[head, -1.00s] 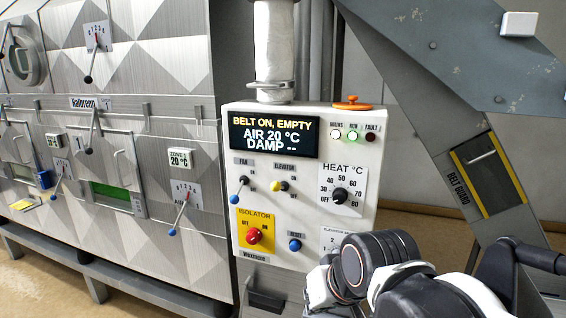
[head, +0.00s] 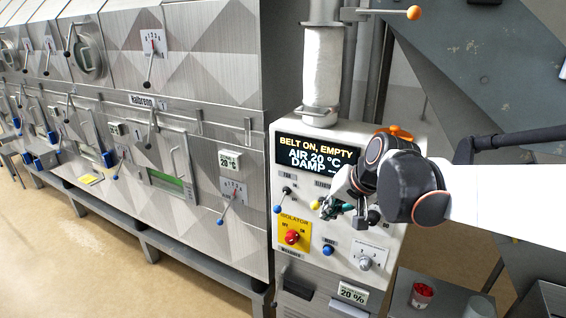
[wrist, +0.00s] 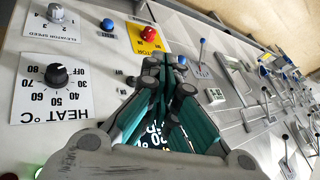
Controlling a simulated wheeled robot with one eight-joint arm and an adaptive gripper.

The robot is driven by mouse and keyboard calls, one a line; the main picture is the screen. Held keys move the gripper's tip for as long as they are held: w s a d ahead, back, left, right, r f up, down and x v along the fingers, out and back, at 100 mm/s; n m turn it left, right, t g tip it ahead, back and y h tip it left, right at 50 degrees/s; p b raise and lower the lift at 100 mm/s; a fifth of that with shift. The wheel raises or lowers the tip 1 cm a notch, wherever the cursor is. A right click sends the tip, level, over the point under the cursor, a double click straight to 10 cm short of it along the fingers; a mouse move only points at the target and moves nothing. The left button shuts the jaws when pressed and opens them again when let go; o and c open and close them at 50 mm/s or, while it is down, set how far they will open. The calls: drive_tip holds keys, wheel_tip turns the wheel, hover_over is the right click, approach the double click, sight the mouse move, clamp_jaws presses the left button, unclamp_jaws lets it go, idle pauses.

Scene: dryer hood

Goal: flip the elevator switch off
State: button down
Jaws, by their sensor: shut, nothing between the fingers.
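In the wrist view my shut gripper (wrist: 164,62) hides the switch. The display (head: 318,157) reads "BELT ON, EMPTY".
The red isolator knob (head: 291,237) and blue reset button (head: 328,250) lie below. The heat knob (wrist: 56,75) and elevator speed knob (wrist: 55,12) are close by. Dryer levers stand left; a grey sloping frame (head: 480,70) stands right.

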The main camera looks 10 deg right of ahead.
drive_tip(key=w+d+r+m+p, duration=0.1)
drive_tip(key=w+d+r+p, duration=0.3)
drive_tip(key=w+d+p, duration=0.1)
drive_tip(key=shift+w+d+r+m+y+p, duration=0.25)
drive_tip(key=shift+w+d+m+y+p, duration=0.05)
drive_tip(key=shift+d+p, duration=0.6)
drive_tip(key=shift+a, duration=0.1)
drive_tip(key=p, duration=0.2)
approach(318, 205)
drive_tip(key=w+x, duration=0.1)
drive_tip(key=x, duration=0.6)
drive_tip(key=shift+d+r, duration=0.3)
drive_tip(key=shift+r, duration=0.05)
drive_tip(key=shift+f+t+b, duration=0.1)
drive_tip(key=shift+t+b, duration=0.25)
drive_tip(key=shift+t, duration=0.05)
drive_tip(key=shift+s+a+f+t+b, duration=0.2)
drive_tip(key=shift+t+b, duration=0.1)
drive_tip(key=shift+b, duration=0.4)
